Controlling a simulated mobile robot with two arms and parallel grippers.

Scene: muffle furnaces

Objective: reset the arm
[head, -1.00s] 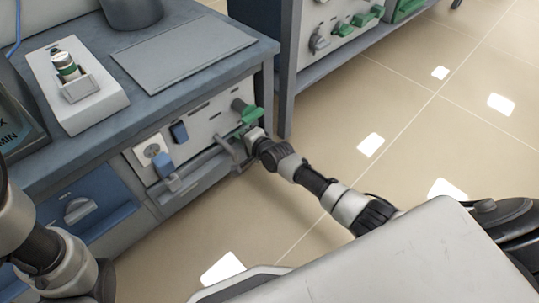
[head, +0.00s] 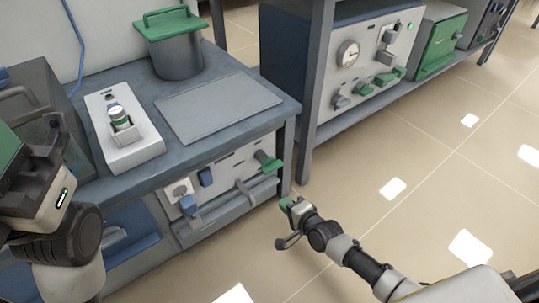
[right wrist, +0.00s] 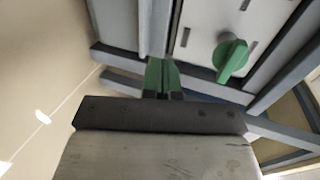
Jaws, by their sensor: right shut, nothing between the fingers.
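My right arm reaches in from the lower right of the head view. Its gripper (head: 287,205) has green fingertips and is beyond the right end of the bench's front panel, over the floor and apart from the green knob (head: 269,162). In the right wrist view the green fingertips (right wrist: 162,76) are together with nothing between them. The green knob (right wrist: 230,57) is to their upper right. My left gripper (head: 20,150) is at the left edge of the head view, partly cut off, so its jaw opening is unclear.
The blue-grey bench (head: 185,148) holds a white stand with a small vial (head: 117,118), a grey flat plate (head: 220,106) and a pot with a green lid (head: 175,45). A shelf with a furnace panel (head: 375,60) stands behind. Tiled floor at right is clear.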

